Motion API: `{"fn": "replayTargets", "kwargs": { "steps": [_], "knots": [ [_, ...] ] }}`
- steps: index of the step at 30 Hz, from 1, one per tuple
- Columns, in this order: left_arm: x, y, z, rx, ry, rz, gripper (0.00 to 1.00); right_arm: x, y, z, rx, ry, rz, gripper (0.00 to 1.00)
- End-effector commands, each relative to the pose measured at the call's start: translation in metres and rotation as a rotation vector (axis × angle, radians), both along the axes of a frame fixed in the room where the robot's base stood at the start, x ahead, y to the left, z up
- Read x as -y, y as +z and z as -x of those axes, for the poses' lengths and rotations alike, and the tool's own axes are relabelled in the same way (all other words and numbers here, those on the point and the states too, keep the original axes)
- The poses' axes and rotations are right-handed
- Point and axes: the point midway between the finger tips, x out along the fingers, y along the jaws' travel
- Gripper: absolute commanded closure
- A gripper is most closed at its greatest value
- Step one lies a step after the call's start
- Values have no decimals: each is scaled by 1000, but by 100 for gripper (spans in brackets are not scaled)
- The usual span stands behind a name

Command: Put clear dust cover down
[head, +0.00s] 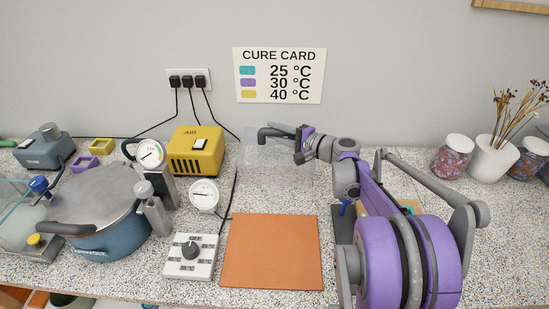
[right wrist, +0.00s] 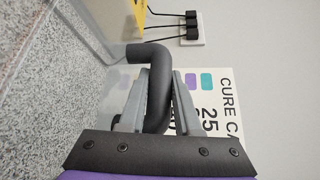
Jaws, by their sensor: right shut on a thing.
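The clear dust cover (head: 278,165) is a see-through box at the back of the counter, right of the yellow air unit. It has a dark bent handle (head: 276,131) on top. My right gripper (head: 298,139) reaches in from the right and is shut on the handle. In the right wrist view the dark handle (right wrist: 156,62) passes between the grey fingers of the right gripper (right wrist: 158,100). I cannot tell whether the cover's lower edge touches the counter. My left gripper is not in view.
An orange mat (head: 271,252) lies bare in front of the cover. A yellow air unit (head: 196,151), a round white gauge (head: 204,194), a dial box (head: 190,256) and a blue pot (head: 105,215) stand to the left. Jars and a white vase (head: 492,158) stand far right.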

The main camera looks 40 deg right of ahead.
Motion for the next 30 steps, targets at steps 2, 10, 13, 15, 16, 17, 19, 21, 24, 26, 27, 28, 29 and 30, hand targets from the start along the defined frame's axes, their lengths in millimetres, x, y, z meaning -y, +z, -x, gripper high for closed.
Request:
{"fn": "replayTargets", "kwargs": {
  "steps": [2,10,13,15,16,17,19,21,24,26,27,28,29,30],
  "knots": [
    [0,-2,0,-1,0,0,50,0,-14,0,0,0,0,100],
    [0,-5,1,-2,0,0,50,0,-37,0,0,1,0,100],
    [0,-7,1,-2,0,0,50,0,-53,0,0,1,0,100],
    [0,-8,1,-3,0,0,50,0,-60,0,0,1,0,100],
    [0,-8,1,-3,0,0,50,0,-61,0,0,1,0,100],
    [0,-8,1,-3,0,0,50,0,-62,0,1,1,0,100],
    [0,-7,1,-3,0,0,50,0,-61,0,1,1,0,100],
    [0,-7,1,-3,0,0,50,0,-61,0,0,1,0,100],
    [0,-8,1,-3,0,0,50,0,-62,0,0,1,0,100],
    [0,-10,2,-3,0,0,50,0,-65,0,0,1,0,100],
    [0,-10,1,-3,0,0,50,0,-65,0,0,1,0,65],
    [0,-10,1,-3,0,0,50,0,-64,0,0,1,0,59],
    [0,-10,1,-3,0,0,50,0,-64,0,0,1,0,54],
    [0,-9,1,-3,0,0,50,0,-64,0,0,1,0,47]
  ]
}}
